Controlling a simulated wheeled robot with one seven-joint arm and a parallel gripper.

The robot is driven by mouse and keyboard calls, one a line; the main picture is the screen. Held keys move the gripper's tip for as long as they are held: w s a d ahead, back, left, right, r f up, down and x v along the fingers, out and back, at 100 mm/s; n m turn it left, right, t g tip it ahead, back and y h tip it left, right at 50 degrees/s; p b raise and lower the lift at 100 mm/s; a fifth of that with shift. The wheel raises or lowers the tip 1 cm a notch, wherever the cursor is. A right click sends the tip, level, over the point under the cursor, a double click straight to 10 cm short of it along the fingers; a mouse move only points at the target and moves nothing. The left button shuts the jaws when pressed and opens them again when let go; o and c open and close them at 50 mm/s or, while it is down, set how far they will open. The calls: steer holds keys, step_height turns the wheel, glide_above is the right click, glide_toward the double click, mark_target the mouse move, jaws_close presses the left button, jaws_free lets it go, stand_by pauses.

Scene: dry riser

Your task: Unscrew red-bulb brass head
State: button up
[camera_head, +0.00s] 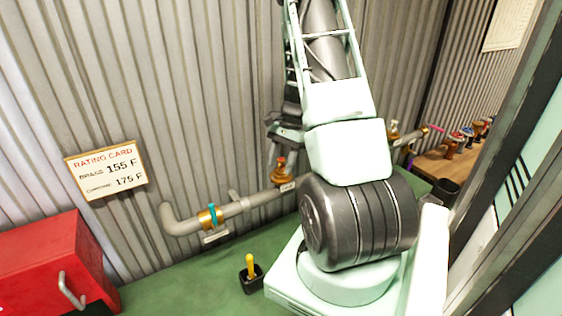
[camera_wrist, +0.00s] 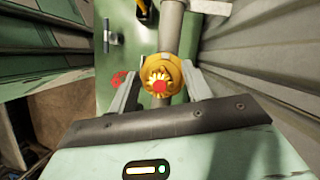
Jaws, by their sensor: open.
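In the wrist view, a brass head with a red centre (camera_wrist: 160,86) sits on a grey pipe (camera_wrist: 170,30). My gripper (camera_wrist: 161,72) is open, with one finger on each side of the brass head. Gaps are hard to judge, and I cannot tell whether either finger touches it. In the head view, a brass head with a red bulb (camera_head: 281,168) stands upright on the wall pipe (camera_head: 262,199), and another brass head (camera_head: 393,130) stands further right. My arm hides part of the pipe between them, and my fingers are not clear in that view.
A rating card (camera_head: 106,169) hangs on the corrugated wall. A red cabinet (camera_head: 45,265) is at lower left. A yellow-handled lever (camera_head: 250,268) stands on the green floor. A wooden bench (camera_head: 445,158) at right holds several coloured heads. A teal-banded brass fitting (camera_head: 209,217) is on the pipe.

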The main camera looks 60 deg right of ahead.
steer(key=m+t, duration=0.1)
steer(key=m, duration=0.2)
steer(key=m+t+h+b, duration=0.1)
steer(key=m, duration=0.3)
steer(key=m+t+h+b, duration=0.1)
steer(key=m, duration=0.2)
steer(key=shift+f, duration=0.1)
steer(key=m+h, duration=0.1)
steer(key=m, duration=0.2)
steer(key=shift+m+t+h, duration=0.4)
steer(key=c, duration=1)
steer(key=shift+d+r+n+g+y, duration=0.15)
steer(key=shift+n+y, duration=0.1)
steer(key=shift+n, duration=0.35)
steer(key=shift+a+r+n+g+y, duration=0.15)
steer(key=shift+n+y, duration=0.1)
steer(key=shift+n, duration=0.35)
steer(key=shift+c, duration=0.2)
steer(key=n+y, duration=0.1)
steer(key=n, duration=0.2)
steer(key=shift+f, duration=0.15)
steer(key=shift+n+g, duration=0.3)
